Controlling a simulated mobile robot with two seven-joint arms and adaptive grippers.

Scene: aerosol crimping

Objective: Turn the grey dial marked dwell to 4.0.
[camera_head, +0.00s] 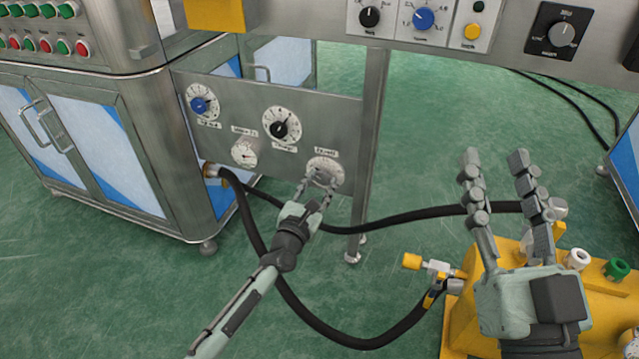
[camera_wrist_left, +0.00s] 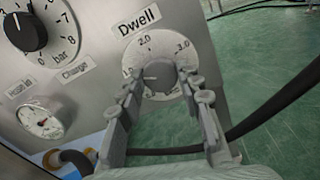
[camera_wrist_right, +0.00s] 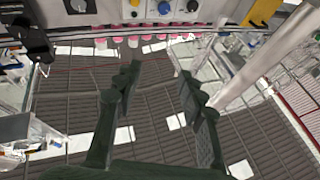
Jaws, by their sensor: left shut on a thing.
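The grey dwell dial (camera_wrist_left: 160,74) sits on a white scale plate under a "Dwell" label in the left wrist view. Figures 2.0 and 3.0 show at its top and upper right; the lower scale is hidden by my fingers. Its white pointer line points left, near a partly covered figure starting with 1. In the head view the dial (camera_head: 325,172) is at the lower right of the grey panel. My left gripper (camera_head: 318,186) is shut on the dial, one finger on each side. My right gripper (camera_head: 494,160) is open and empty, away from the panel.
The panel also carries a blue dial (camera_head: 201,105), a black charge dial (camera_head: 282,127) and a gauge (camera_head: 244,152). A black hose (camera_head: 440,211) loops below. A yellow machine (camera_head: 460,320) stands under my right gripper. A panel post (camera_head: 370,130) stands right of the dwell dial.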

